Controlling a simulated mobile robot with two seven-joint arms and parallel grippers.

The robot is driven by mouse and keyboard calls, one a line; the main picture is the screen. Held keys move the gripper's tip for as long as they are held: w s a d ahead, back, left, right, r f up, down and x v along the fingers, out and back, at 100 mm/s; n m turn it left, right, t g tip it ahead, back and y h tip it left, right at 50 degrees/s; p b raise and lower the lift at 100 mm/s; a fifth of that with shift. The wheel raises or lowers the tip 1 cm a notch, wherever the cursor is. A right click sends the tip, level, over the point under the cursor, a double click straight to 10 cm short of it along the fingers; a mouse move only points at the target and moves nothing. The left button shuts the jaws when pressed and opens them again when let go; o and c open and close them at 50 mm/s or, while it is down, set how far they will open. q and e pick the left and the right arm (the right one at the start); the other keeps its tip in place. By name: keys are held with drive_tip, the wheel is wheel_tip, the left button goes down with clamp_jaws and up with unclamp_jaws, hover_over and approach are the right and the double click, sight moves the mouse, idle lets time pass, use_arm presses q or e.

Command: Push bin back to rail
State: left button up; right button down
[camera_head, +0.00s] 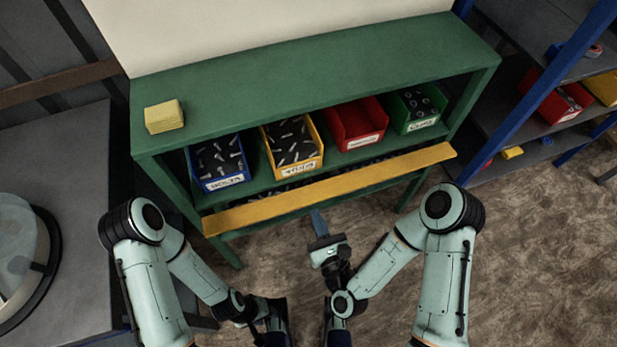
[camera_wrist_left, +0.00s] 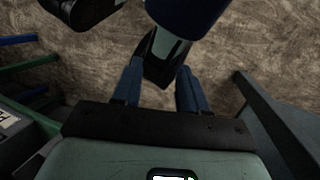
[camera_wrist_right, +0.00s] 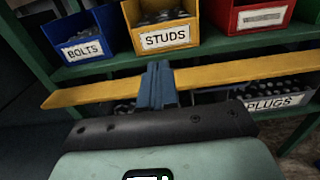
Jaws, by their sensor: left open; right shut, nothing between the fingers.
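On the green bench's shelf stand a blue BOLTS bin (camera_head: 217,163), a yellow STUDS bin (camera_head: 291,147), a red bin (camera_head: 357,123) and a green bin (camera_head: 416,107). A yellow rail (camera_head: 335,188) runs across the front, below the bin fronts. The right wrist view shows the BOLTS bin (camera_wrist_right: 87,40) and STUDS bin (camera_wrist_right: 165,27) side by side. My right gripper (camera_head: 317,213) is shut and empty, its blue fingers (camera_wrist_right: 157,82) pointing at the rail below STUDS. My left gripper (camera_wrist_left: 157,88) is open and empty, low over the floor; its fingertips are unclear in the head view.
A bin labelled PLUGS (camera_wrist_right: 268,100) sits lower, partly hidden by the rail. A yellow block (camera_head: 164,116) lies on the bench top (camera_head: 330,65). A grey table (camera_head: 75,150) stands at left and a blue-framed rack (camera_head: 555,60) at right. The floor (camera_head: 520,250) at right is clear.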

drive_tip(key=w+b, duration=0.2)
drive_tip(key=b, duration=0.1)
use_arm(q)
drive_tip(key=w+a+f+t+y+b, duration=0.1)
drive_tip(key=w+a+f+t+b, duration=0.15)
drive_tip(key=w+f, duration=0.25)
drive_tip(key=w+a+f+t+b, duration=0.1)
drive_tip(key=w+a+f+b, duration=0.15)
drive_tip(key=w+f, duration=0.2)
use_arm(e)
drive_tip(key=b, duration=0.3)
approach(296, 168)
drive_tip(key=b+x, duration=0.1)
drive_tip(key=x, duration=0.4)
drive_tip(key=shift+w+a, duration=0.1)
drive_tip(key=shift+w, duration=0.15)
use_arm(q)
drive_tip(key=s+a+f+n+g, duration=0.1)
drive_tip(key=s+f, duration=0.2)
drive_tip(key=f, duration=0.3)
drive_tip(key=shift+s+g+y, duration=0.25)
drive_tip(key=shift+g+y, duration=0.05)
drive_tip(key=shift+g, duration=0.05)
use_arm(e)
drive_tip(key=shift+w+a, duration=0.2)
drive_tip(key=shift+w, duration=0.4)
use_arm(q)
drive_tip(key=shift+a, duration=0.1)
